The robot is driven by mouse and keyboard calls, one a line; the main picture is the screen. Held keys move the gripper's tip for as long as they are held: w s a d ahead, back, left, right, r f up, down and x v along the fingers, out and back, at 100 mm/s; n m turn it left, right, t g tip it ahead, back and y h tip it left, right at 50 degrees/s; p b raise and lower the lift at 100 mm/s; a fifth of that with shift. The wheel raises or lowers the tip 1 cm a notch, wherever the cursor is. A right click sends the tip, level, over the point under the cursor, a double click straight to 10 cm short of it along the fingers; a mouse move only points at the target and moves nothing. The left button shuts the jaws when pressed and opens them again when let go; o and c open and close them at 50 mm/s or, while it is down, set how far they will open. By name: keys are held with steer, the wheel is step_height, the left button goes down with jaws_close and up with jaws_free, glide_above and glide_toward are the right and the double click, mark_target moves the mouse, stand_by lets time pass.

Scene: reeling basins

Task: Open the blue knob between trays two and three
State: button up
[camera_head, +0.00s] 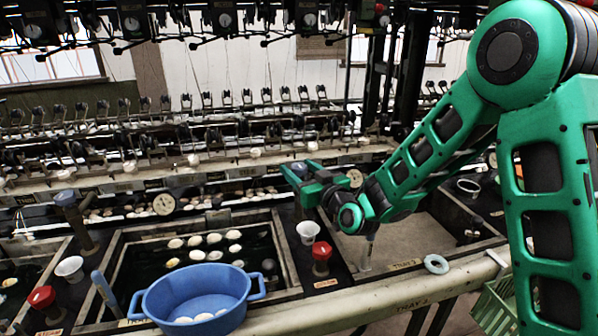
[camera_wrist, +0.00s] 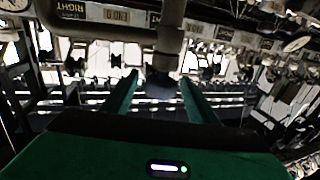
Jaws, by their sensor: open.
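A blue knob (camera_head: 298,170) stands behind the strip between the middle tray (camera_head: 112,262) and the right tray (camera_head: 480,243), partly covered by my gripper. In the wrist view it looks like a dark blue-grey cap (camera_wrist: 160,84) on the end of a grey pipe. My gripper (camera_head: 303,172) is open, with its green fingers on either side of the knob. In the wrist view the fingertips (camera_wrist: 158,88) flank the cap, with a gap visible on the left; I cannot tell whether either finger touches it.
A red knob (camera_head: 321,252) and a white cup (camera_head: 308,232) stand on the same strip, nearer. Another blue knob (camera_head: 65,198) and red knob (camera_head: 41,297) are at the left. A blue basin (camera_head: 197,290) sits at the front. Reeling machinery (camera_head: 250,120) crowds the back.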

steer(key=c, duration=1.1)
steer(key=shift+o, duration=0.2)
steer(key=shift+d, duration=0.1)
steer(key=shift+w+d+n+g+y, duration=0.1)
steer(key=shift+w+n+g+y, duration=0.05)
steer(key=shift+n+g+y, duration=1.35)
steer(key=shift+d+n+g+y, duration=0.1)
steer(key=shift+n+g+y, duration=0.4)
steer(key=shift+y, duration=0.4)
steer(key=n+g+y, duration=0.1)
steer(key=n+g, duration=0.1)
steer(key=g, duration=0.1)
steer(key=n+g+y, duration=0.2)
steer(key=g, duration=0.1)
steer(key=shift+w, duration=0.2)
steer(key=n+g+y, duration=0.1)
steer(key=n+g, duration=0.3)
steer(key=g, duration=0.2)
steer(key=shift+n+g+h, duration=0.3)
steer(key=shift+n+g, duration=1)
steer(key=shift+g, duration=0.6)
steer(key=shift+o, duration=0.2)
steer(key=shift+w+r+n+g, duration=0.1)
steer(key=shift+n+g, duration=0.5)
steer(key=shift+g, duration=0.3)
